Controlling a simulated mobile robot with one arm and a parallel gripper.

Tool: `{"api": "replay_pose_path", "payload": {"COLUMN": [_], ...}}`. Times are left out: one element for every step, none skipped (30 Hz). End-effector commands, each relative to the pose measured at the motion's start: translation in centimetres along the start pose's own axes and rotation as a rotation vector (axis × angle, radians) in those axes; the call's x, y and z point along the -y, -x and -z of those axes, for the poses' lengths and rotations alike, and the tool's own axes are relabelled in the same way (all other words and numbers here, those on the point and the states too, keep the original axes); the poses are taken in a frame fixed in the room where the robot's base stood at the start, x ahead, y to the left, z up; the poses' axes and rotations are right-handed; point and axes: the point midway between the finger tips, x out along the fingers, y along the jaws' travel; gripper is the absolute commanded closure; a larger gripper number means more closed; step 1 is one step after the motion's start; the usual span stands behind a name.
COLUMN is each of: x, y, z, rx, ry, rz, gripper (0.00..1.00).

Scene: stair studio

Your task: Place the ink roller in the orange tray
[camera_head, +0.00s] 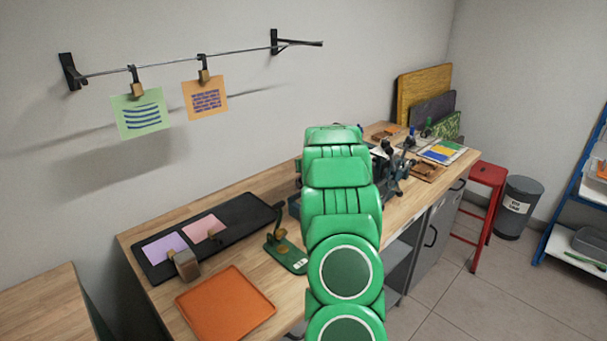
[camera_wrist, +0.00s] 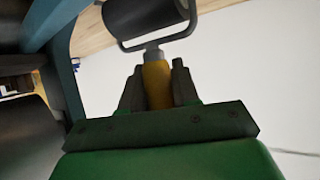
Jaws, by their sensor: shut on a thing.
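The ink roller (camera_wrist: 150,22) shows in the wrist view, with a dark cylinder, a metal frame and a yellow-brown handle. My gripper (camera_wrist: 158,82) is shut on its handle, one dark finger on each side. The roller's cylinder points away from my gripper. The orange tray (camera_head: 226,306) lies flat and empty on the near left of the wooden bench in the head view. In the head view my green arm stands in front of the bench and hides my gripper and the roller.
A black mat (camera_head: 246,217) with two coloured cards and a block lies behind the tray. A small green hand press (camera_head: 286,252) stands right of the tray. Blue-grey equipment (camera_wrist: 62,62) is close on the left in the wrist view. A red stool (camera_head: 486,180) stands beyond the bench.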

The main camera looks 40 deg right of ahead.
Motion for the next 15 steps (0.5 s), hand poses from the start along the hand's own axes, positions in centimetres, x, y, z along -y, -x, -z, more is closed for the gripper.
{"api": "replay_pose_path", "payload": {"x": [0.0,0.0,-0.1,-0.1,-0.1,-0.1,-0.1,-0.1,-0.1,-0.2,-0.2,-0.2,-0.2,-0.2,-0.1], "y": [-0.1,-0.2,-0.3,-0.5,-0.7,-1.0,-1.2,-1.4,-1.6,-1.7,-1.9,-2.1,-2.2,-2.3,-2.4], "z": [0.0,0.0,-0.1,-0.2,-0.2,-0.4,-0.7,-1.1,-1.5,-1.8,-2.1,-2.5,-2.6,-2.8,-2.9], "rx": [-0.001,-0.001,-0.001,-0.001,-0.001,0.0,0.0,0.001,0.002,0.002,0.002,0.002,0.002,0.002,0.001], "ry": [0.0,0.0,0.0,0.0,0.0,0.0,0.0,-0.001,-0.002,-0.002,-0.003,-0.002,-0.003,-0.001,-0.001], "rz": [0.0,0.0,0.0,0.0,0.0,0.001,0.001,0.001,0.001,0.0,0.0,0.0,0.0,0.0,0.001], "gripper": [1.0,1.0,1.0,1.0,1.0,1.0,1.0,1.0,1.0,1.0,1.0,1.0,1.0,1.0,1.0]}}
